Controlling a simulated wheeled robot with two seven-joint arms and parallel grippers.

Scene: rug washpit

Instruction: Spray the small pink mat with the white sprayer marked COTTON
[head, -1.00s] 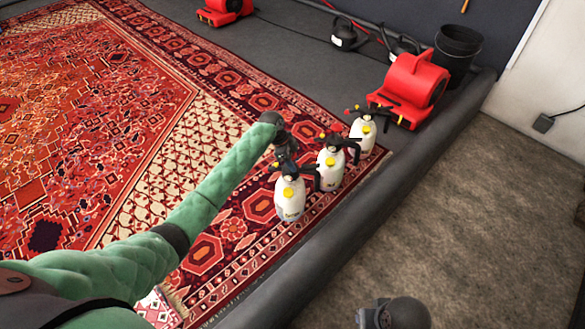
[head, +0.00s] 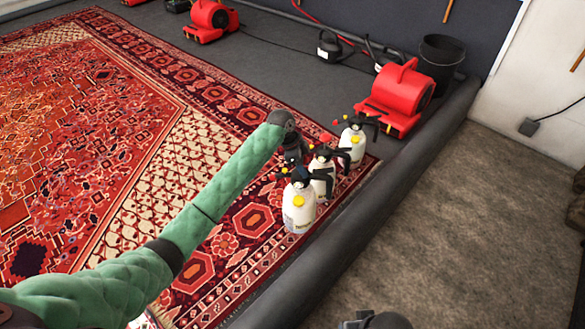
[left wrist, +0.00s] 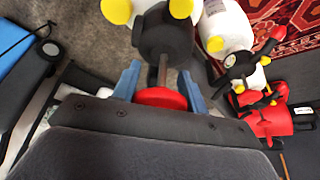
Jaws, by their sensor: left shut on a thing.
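Three white sprayers with black tops and yellow parts stand in a row on the rug's edge: the near one (head: 299,213), the middle one (head: 325,186) and the far one (head: 357,150). Their labels are too small to read. My left gripper (head: 293,165) is at the near sprayer's top. In the left wrist view its blue fingers (left wrist: 158,88) are around the black top of that sprayer (left wrist: 163,35); another sprayer (left wrist: 225,28) shows beside it. A sliver of pale pinkish fabric (head: 144,321) at the bottom edge may be the pink mat. My right gripper (head: 376,321) barely shows.
A large red patterned rug (head: 80,130) covers the left. A dark padded rim (head: 340,235) runs beside the sprayers, with brown floor beyond it. A red blower (head: 397,98) and a black bucket (head: 440,62) stand behind the far sprayer.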

